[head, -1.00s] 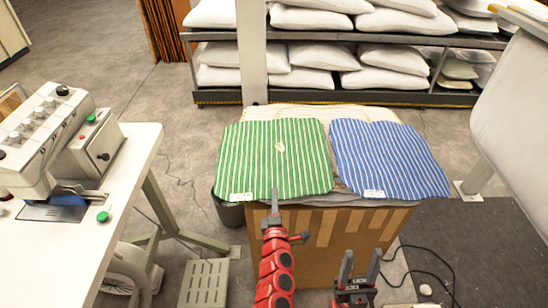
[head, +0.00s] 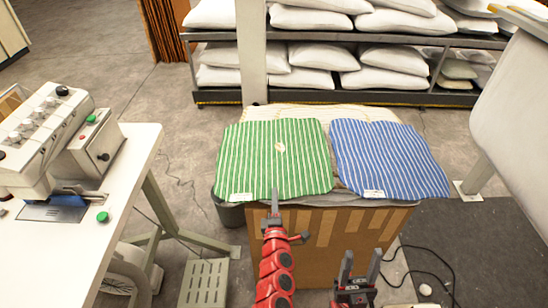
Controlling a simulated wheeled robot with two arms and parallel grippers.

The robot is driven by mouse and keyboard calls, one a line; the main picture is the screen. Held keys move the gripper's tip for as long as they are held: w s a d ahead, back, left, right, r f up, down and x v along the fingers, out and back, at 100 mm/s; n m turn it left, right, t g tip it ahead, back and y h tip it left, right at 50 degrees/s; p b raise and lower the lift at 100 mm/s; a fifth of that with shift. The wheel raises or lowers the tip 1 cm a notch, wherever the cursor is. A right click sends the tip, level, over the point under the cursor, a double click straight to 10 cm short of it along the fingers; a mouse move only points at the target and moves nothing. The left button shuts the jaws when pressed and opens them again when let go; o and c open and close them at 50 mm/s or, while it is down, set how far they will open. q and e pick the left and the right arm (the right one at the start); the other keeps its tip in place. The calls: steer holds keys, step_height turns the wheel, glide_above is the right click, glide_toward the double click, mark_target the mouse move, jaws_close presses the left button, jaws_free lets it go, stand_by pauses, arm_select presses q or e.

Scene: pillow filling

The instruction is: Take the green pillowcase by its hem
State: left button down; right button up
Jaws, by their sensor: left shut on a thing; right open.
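The green pillowcase (head: 274,155) with white stripes lies flat on the left of the box top, its near hem hanging slightly at the front edge. A white label shows at its near left corner. My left gripper (head: 275,196) reaches up from below and is shut on the middle of the near hem. My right gripper (head: 359,264) is open and empty, low in front of the box, apart from any cloth. The blue striped pillowcase (head: 390,158) lies to the right of the green one.
The cardboard box (head: 330,240) stands under the cloths. A white table (head: 90,240) with a sewing machine (head: 45,150) is at the left. Shelves (head: 350,97) with white pillows stand behind. A grey bin (head: 229,213) is beside the box. Cables lie on the floor at right.

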arm_select(q)
steer(key=shift+r, duration=0.15)
stand_by(0.4)
steer(key=shift+r+p, duration=1.55)
steer(key=shift+r, duration=0.9)
steer(key=shift+f, duration=0.15)
